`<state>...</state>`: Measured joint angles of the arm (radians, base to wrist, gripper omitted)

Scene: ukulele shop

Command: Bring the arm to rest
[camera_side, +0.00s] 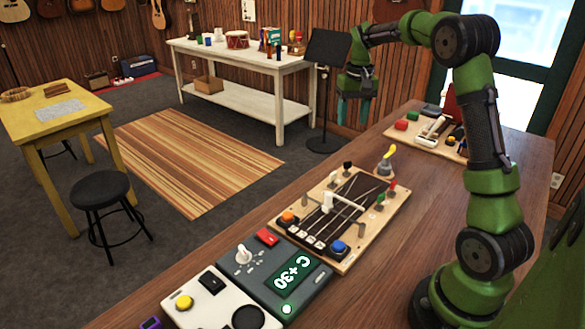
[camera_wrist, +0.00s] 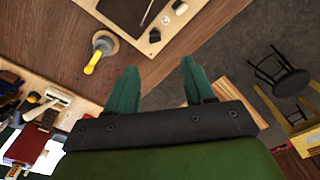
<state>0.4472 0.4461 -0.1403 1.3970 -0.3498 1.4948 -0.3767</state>
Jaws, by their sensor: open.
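My gripper (camera_side: 354,108) hangs from the green arm above the far side of the workbench, its teal fingers pointing down. In the wrist view my gripper (camera_wrist: 157,85) has its two fingers wide apart with nothing between them. Below it the bench edge and the floor show. In the side view my arm rises from its base at the bench's right front and bends over at the top. The gripper is well clear of the bench and touches nothing that I can see.
A stringed board (camera_side: 345,215) lies mid-bench, beside a grey tuner box (camera_side: 262,285). A yellow-tipped tool stands in a round holder (camera_side: 385,168); it also shows in the wrist view (camera_wrist: 103,42). A tool tray (camera_side: 428,140) lies behind. A black music stand (camera_side: 324,95) stands beyond the bench.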

